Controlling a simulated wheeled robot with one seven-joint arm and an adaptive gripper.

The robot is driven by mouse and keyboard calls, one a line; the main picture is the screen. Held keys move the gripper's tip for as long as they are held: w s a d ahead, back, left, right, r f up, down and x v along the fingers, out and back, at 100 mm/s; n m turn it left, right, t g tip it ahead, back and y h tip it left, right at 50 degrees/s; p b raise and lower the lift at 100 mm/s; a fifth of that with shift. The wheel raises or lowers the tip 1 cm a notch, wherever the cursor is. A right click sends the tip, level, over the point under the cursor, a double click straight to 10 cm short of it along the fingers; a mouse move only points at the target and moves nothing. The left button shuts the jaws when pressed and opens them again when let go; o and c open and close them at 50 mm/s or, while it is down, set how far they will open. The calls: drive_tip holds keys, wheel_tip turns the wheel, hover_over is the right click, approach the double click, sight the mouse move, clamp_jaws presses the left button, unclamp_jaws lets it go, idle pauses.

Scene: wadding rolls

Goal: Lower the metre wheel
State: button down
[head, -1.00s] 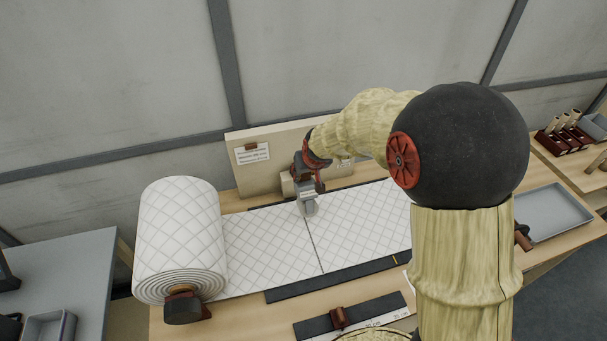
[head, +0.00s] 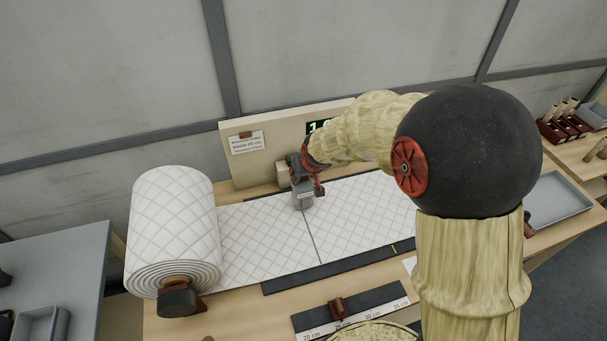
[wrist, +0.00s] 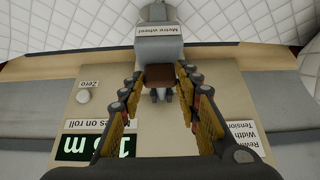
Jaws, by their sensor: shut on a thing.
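The metre wheel (head: 303,196) is a grey housing at the back edge of the white quilted wadding (head: 265,235), in front of the upright board. In the wrist view its grey block (wrist: 158,48) carries a "Metre wheel" label, with a brown grip (wrist: 161,76) below it. My gripper (wrist: 160,84) is shut on this brown grip, one finger on each side. In the head view my gripper (head: 309,178) is over the housing and partly hides it. Whether the wheel touches the wadding is hidden.
The wadding roll (head: 172,230) stands at the left of the bench. The board (head: 270,165) bears a lit green display (wrist: 95,146) and a Zero knob (wrist: 83,96). A ruler (head: 355,312) lies at the front. A grey tray (head: 560,203) is at the right.

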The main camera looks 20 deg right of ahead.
drive_tip(key=shift+s+f, duration=0.6)
drive_tip(key=shift+f, duration=0.2)
drive_tip(key=c, duration=1.6)
unclamp_jaws()
drive_tip(key=shift+o, duration=1.4)
drive_tip(key=shift+w+r, duration=0.1)
drive_tip(key=shift+o, duration=0.3)
drive_tip(key=shift+r, duration=0.15)
drive_tip(key=shift+w+r, duration=0.1)
drive_tip(key=shift+w, duration=0.05)
drive_tip(key=shift+r, duration=0.55)
drive_tip(key=v, duration=1.1)
drive_tip(key=shift+f, duration=0.1)
drive_tip(key=shift+s, duration=0.2)
